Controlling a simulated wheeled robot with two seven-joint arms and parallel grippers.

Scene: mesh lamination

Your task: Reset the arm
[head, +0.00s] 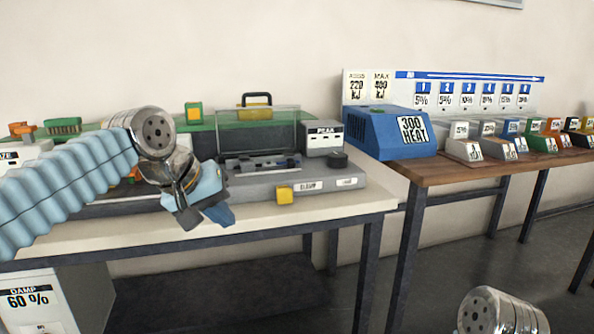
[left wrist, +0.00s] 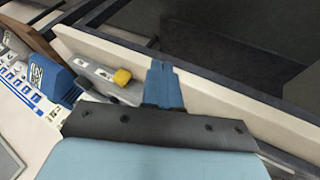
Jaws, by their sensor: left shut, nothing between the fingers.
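My left arm comes in from the left in the head view, over the front part of the white-topped table (head: 270,225). My left gripper (head: 222,216) has its blue fingers together, with nothing between them. It hangs in front of and to the left of the grey machine with the yellow button. In the left wrist view the fingers (left wrist: 160,72) show side by side, closed, with the table's front edge behind them. At the bottom right of the head view a rounded metal part of my own body shows. My right gripper is out of view.
The grey machine (head: 320,185) has a yellow button (head: 284,195) and a clear guard. A "DAMP 60 %" cabinet (head: 75,300) stands below left.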

